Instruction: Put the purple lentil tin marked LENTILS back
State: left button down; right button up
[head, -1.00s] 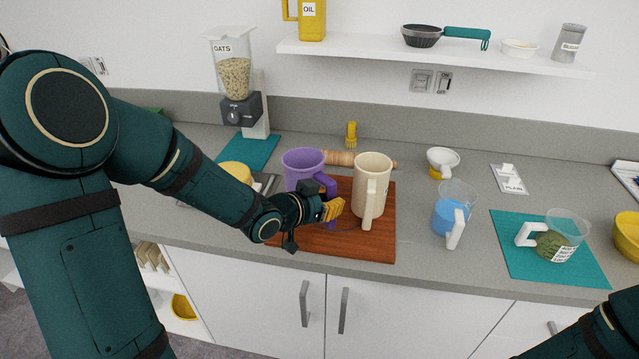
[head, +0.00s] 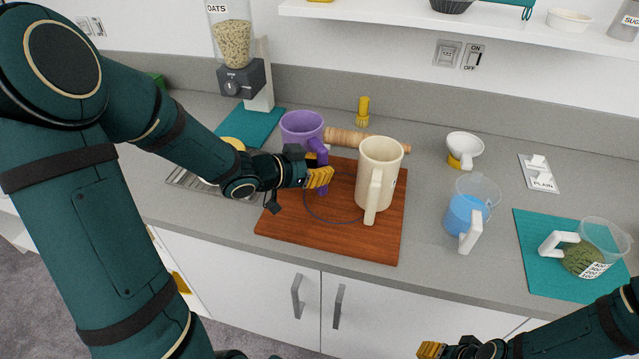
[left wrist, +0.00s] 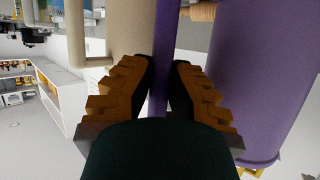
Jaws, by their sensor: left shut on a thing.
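The purple tin (head: 298,127) is a tall handled vessel at the back left of the brown board, left of the cream jug (head: 378,160). No LENTILS lettering shows. My left gripper (head: 321,177) is shut on its purple handle. In the left wrist view the handle passes between the yellow fingertips (left wrist: 160,90), with the purple body (left wrist: 250,80) to the right. My arm partly hides the tin's lower part, so I cannot tell whether it touches the board. A thin ring outline lies on the board (head: 290,235). My right gripper (head: 430,350) shows only partly at the bottom edge.
The oats dispenser (head: 236,75) stands at back left. A blue-filled measuring jug (head: 466,213) and a teal mat (head: 535,262) are on the right. The board's front is clear.

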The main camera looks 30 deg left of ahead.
pick_arm(q)
jog(key=shift+f+b, duration=0.6)
jog(key=shift+f, duration=1.25)
jog(key=c, duration=1.4)
grip_release()
jog(key=shift+f, duration=0.25)
jog(key=o, duration=0.3)
jog(key=shift+r, duration=0.1)
jog(key=shift+r, duration=0.1)
